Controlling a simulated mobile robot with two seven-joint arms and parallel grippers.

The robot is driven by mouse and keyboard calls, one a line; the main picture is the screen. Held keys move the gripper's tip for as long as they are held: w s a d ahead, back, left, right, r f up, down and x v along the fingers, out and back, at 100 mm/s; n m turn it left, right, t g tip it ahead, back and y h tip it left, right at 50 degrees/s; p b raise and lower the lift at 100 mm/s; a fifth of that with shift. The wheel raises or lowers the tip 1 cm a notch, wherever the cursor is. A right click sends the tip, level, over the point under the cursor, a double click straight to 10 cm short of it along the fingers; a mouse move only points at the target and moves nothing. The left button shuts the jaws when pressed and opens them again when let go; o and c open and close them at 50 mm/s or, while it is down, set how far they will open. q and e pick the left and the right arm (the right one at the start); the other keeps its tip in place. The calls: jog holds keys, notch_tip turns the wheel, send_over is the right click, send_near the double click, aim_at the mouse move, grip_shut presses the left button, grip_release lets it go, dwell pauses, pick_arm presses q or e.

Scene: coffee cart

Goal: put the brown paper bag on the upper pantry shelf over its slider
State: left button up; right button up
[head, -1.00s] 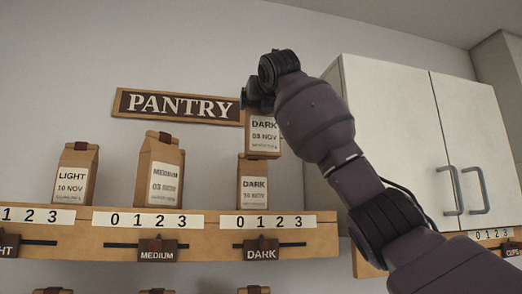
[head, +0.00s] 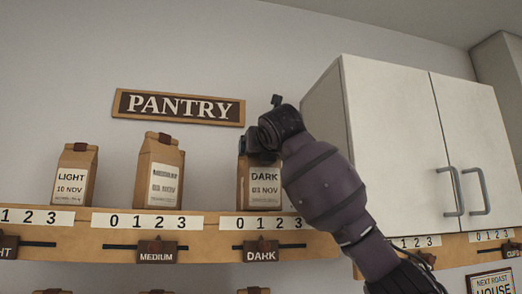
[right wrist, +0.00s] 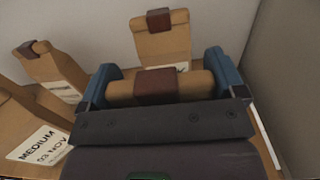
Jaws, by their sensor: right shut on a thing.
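The brown paper bag (head: 265,197), labelled DARK 03 NOV, is upright at the front of the upper pantry shelf (head: 204,245), above the DARK slider (head: 261,252). I cannot tell whether its base touches the shelf. My right gripper (head: 262,146) is shut on its folded top. In the right wrist view the held bag's top (right wrist: 190,84) with its brown clip is between the blue fingers (right wrist: 165,85). Another bag (right wrist: 178,45) stands behind it; the held bag hides it in the head view. The DARK slider tag is below the 1. My left gripper is not in view.
A MEDIUM bag (head: 160,170) and a LIGHT bag (head: 74,176) stand to the left on the same shelf. A white cabinet (head: 390,140) is close on the right. The PANTRY sign (head: 178,106) hangs on the wall above.

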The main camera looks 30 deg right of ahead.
jog(key=shift+s+a, duration=0.1)
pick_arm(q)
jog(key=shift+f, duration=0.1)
pick_arm(e)
jog(key=shift+f, duration=0.15)
jog(key=o, duration=1.1)
jog(key=shift+s, duration=0.3)
pick_arm(q)
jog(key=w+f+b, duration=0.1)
jog(key=b, duration=0.2)
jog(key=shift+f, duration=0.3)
pick_arm(e)
jog(key=v, duration=1.1)
jog(key=shift+s, duration=0.15)
jog(key=shift+a, duration=0.1)
